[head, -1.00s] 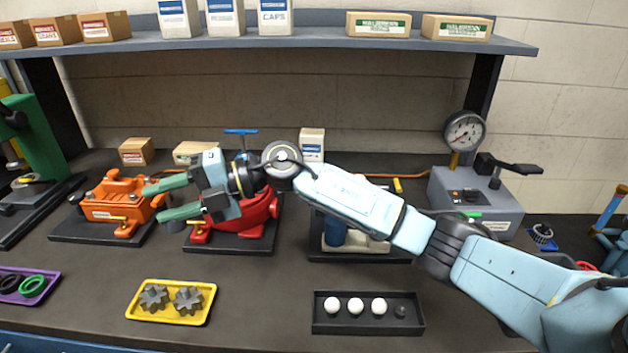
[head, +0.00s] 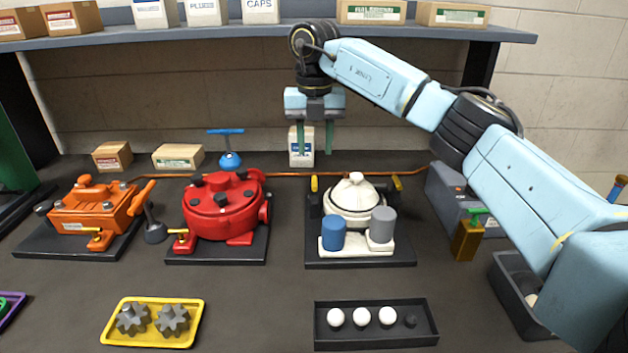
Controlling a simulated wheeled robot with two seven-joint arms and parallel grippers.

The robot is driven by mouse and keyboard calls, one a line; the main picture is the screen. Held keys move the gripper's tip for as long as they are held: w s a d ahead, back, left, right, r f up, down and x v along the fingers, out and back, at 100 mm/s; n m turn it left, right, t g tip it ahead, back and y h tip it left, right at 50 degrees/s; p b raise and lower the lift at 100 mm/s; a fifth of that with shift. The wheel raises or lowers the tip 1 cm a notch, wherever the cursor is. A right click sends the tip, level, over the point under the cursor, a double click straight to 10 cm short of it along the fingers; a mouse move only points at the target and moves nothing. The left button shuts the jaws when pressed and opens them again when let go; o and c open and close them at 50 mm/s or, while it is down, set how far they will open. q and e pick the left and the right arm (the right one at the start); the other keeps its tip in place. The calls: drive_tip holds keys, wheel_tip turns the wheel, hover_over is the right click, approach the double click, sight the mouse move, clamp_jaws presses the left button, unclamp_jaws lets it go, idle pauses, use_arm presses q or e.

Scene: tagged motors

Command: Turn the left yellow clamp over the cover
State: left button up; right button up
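The white unit with its domed cover (head: 353,194) stands on a black base plate (head: 360,262) at the middle of the bench. The left yellow clamp (head: 314,184) stands upright at the cover's left rear and does not lie over it. A second yellow clamp (head: 397,184) is at the right rear, also beside the cover. My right gripper (head: 314,150) points down above and behind the left clamp, in front of a white box. Its two green fingers are apart with nothing between them. My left gripper is not in view.
A blue cylinder (head: 333,234) and a grey cylinder (head: 382,225) stand in front of the cover. A red pump (head: 222,207) is to the left, an orange unit (head: 92,210) beyond it. A black tray (head: 375,342) with white balls lies in front. The shelf (head: 230,36) runs overhead.

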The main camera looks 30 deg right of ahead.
sight(315, 181)
wheel_tip(315, 181, down, 8)
drive_tip(key=shift+b, duration=0.35)
drive_tip(key=shift+f, duration=0.55)
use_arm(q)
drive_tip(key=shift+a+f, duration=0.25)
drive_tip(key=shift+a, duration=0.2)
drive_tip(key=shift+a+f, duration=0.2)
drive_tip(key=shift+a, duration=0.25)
use_arm(e)
clamp_jaws()
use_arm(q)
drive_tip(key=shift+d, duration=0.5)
